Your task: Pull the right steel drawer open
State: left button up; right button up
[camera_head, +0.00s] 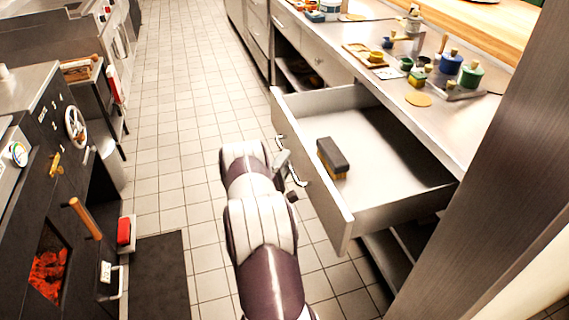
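The steel drawer (391,146) on the right stands pulled well out from under the steel counter. Its front panel (318,196) faces the aisle and carries a handle (293,160). A dark-topped brush (332,158) with yellowish bristles lies inside near the front; the rest of the drawer floor is bare. My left gripper (290,180) is at the handle on the outer side of the front panel. My own forearm and the small size hide its fingers, so I cannot tell whether they are closed on the handle. My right gripper is not in view.
The counter (440,125) above holds a green jar (471,75), a blue jar (450,63), a wooden board (365,55) and small items. At left stands a dark oven (60,150) with glowing coals. The tiled aisle (175,110) is clear, with a dark mat (160,275).

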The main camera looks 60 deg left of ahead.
pick_arm(q)
jog(key=v, duration=1.2)
jog(key=shift+s+d, duration=0.2)
jog(key=shift+s, duration=0.1)
